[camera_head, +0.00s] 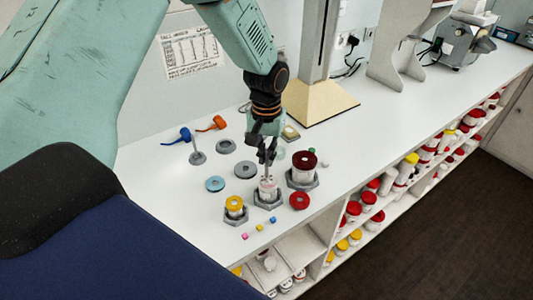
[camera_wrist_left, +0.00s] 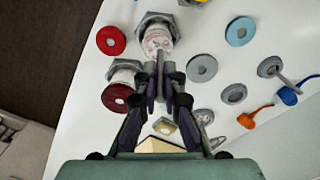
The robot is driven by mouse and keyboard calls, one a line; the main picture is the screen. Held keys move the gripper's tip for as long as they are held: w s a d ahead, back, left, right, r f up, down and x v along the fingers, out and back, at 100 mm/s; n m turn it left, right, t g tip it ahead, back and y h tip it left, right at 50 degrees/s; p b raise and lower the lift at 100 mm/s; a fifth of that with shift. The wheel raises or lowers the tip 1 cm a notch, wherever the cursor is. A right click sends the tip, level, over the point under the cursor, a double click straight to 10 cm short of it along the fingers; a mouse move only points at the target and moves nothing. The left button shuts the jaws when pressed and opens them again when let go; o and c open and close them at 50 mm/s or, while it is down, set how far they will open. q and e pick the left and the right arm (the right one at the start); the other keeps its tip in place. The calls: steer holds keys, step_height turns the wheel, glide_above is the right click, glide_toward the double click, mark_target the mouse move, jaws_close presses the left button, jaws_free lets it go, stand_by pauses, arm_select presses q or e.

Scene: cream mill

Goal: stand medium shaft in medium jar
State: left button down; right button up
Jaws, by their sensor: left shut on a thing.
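The medium jar (camera_head: 267,187) is white and open-topped, sitting in a grey hexagonal base between a yellow-lidded jar and a dark-red-lidded jar. In the left wrist view the jar (camera_wrist_left: 157,36) is just beyond my fingertips. My left gripper (camera_head: 267,155) points down above this jar. It is shut on a thin grey shaft, which shows between the fingers in the left wrist view (camera_wrist_left: 160,62). The shaft's far end is at the jar's mouth; I cannot tell whether it is inside. My right gripper is not in view.
The dark-red-lidded jar (camera_head: 303,173) stands close right, the yellow-lidded jar (camera_head: 234,207) front left. Loose discs lie around: red (camera_head: 299,201), blue (camera_head: 215,184), grey (camera_head: 245,170). Another shaft on a round base (camera_head: 197,154) stands behind left. Small cubes lie near the front edge.

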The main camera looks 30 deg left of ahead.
mark_target(268, 174)
arm_select(q)
steer(key=shift+w+d+f, duration=0.1)
steer(key=shift+f, duration=0.1)
steer(key=shift+f, duration=0.25)
stand_by(0.3)
steer(key=shift+r, duration=0.1)
steer(key=shift+r+p, duration=0.2)
steer(key=shift+p, duration=0.1)
steer(key=shift+d+p, duration=0.15)
steer(key=shift+p, duration=0.15)
stand_by(0.8)
steer(key=shift+f, duration=0.7)
stand_by(1.0)
steer(key=shift+f+b, duration=0.15)
steer(key=shift+b, duration=0.2)
steer(key=shift+f+b, duration=1.4)
steer(key=shift+f, duration=1.15)
